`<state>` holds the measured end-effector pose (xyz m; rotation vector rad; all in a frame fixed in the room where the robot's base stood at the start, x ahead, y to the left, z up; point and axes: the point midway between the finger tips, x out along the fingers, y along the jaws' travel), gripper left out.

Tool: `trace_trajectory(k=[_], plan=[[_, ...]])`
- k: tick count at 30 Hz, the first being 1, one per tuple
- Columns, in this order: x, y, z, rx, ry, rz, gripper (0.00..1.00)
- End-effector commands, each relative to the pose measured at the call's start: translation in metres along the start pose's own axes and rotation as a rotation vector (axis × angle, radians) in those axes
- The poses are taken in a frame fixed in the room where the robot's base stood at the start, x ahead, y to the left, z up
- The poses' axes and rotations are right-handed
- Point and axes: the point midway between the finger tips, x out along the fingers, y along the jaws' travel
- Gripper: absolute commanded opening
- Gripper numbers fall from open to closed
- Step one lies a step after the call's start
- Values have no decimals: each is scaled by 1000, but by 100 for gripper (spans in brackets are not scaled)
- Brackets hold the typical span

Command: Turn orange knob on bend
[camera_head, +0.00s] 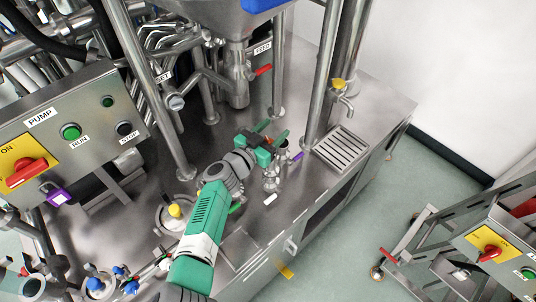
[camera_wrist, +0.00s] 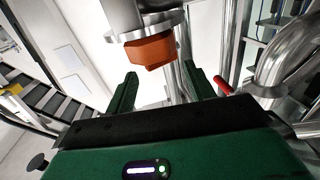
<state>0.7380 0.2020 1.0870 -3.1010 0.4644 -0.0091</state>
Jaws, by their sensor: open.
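The orange knob (camera_wrist: 150,52) shows in the wrist view at the upper middle, mounted on the end of a metal pipe bend with a round flange. My gripper (camera_wrist: 160,72) is open, its two green fingers pointing towards the knob. The knob appears beyond the fingertips, roughly between them and a little above, with nothing held. In the head view my gripper (camera_head: 272,131) is over the steel table, below the hopper outlet.
A red valve handle (camera_head: 263,69) labelled FEED sticks out from the hopper outlet. Vertical steel posts (camera_head: 322,75) stand close by. A tap (camera_head: 342,98) over a drain grate (camera_head: 342,149) is to the right. The pump control box (camera_head: 65,130) is at left.

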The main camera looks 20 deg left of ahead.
Motion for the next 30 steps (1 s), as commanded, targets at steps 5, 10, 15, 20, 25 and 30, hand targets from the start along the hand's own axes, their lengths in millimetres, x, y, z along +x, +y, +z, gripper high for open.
trace_trajectory(k=[5,10,15,20,25,30], plan=[[-45,27,-15,-11,-1,-5,54],[-85,53,-16,-10,-1,-6,54],[-114,71,-15,-9,-2,-5,54],[-125,80,-13,-5,-2,-2,54],[-127,81,-12,-5,-2,-1,54],[-126,80,-10,-3,-2,-6,52]])
